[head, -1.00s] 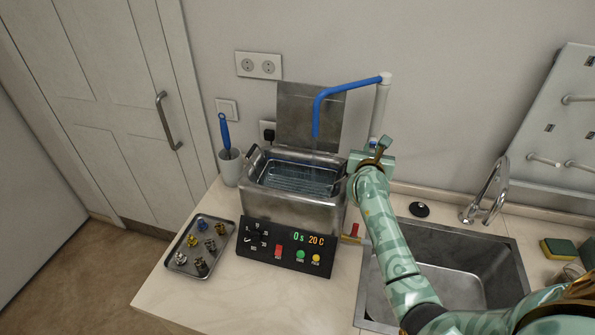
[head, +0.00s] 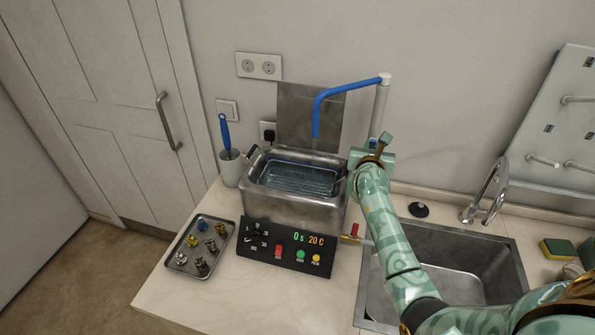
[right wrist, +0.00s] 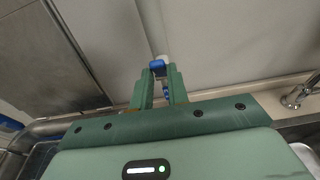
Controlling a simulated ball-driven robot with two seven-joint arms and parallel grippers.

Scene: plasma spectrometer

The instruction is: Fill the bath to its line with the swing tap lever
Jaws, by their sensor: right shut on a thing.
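The metal bath (head: 292,213) stands on the counter with its lid raised behind it. Clear water and a wire basket (head: 298,180) show inside; I cannot make out the fill line. The blue swing spout (head: 345,88) on a white post (head: 380,108) reaches over the bath, with a faint streak below its tip. My right gripper (head: 374,150) is at the foot of the post, beside the bath's back right corner. In the right wrist view its fingers (right wrist: 160,88) are shut on the blue tap lever (right wrist: 158,68), mostly hidden between them. My left gripper is out of view.
The control panel (head: 285,249) reads 0 s and 20 C. A tray of small parts (head: 188,262) lies left, a cup with a brush (head: 231,168) behind it. A red-handled valve (head: 354,232) sits at the bath's right, near the sink (head: 450,262).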

